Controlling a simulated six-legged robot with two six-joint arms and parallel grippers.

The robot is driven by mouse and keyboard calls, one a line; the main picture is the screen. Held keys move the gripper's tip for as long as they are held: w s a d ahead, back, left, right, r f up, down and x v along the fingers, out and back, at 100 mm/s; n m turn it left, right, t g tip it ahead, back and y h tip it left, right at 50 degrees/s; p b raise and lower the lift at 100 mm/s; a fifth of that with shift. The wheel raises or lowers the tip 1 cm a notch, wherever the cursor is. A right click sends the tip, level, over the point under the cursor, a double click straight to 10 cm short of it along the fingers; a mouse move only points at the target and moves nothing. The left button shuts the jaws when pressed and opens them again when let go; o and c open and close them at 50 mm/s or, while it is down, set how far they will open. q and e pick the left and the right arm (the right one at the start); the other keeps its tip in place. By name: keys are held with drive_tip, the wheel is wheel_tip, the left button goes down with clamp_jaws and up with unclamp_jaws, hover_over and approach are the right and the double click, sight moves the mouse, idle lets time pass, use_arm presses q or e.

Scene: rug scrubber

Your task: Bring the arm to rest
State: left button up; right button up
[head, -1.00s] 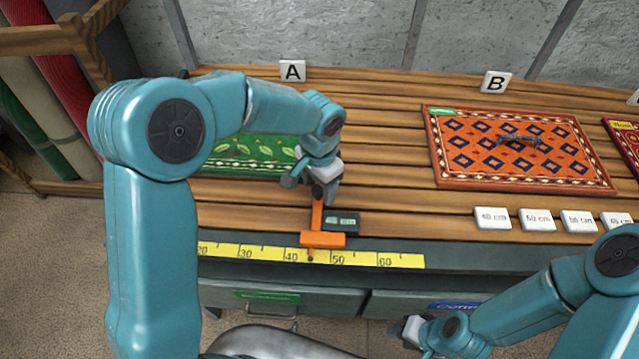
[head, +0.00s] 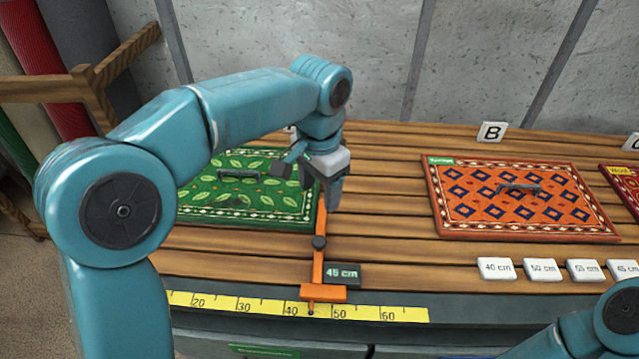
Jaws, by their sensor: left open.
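My left arm comes in from the left, and its gripper (head: 326,188) is open and empty. It hangs above the slatted bench, over the far end of an orange slider (head: 318,266) and apart from its dark knob. The slider lies across the bench's front edge with a dark "45 cm" display (head: 343,273) beside it. Its pointer meets the yellow ruler (head: 240,305) between 40 and 50. Of my right arm only a teal joint shows at the lower right corner; its gripper is out of view.
A green leaf-patterned rug (head: 245,190) lies left of the slider, partly behind my left arm. White length tiles (head: 497,268) line the front right. Rolled rugs stand in a wooden rack at far left.

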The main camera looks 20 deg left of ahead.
use_arm(q)
drive_tip(key=shift+r, duration=0.3)
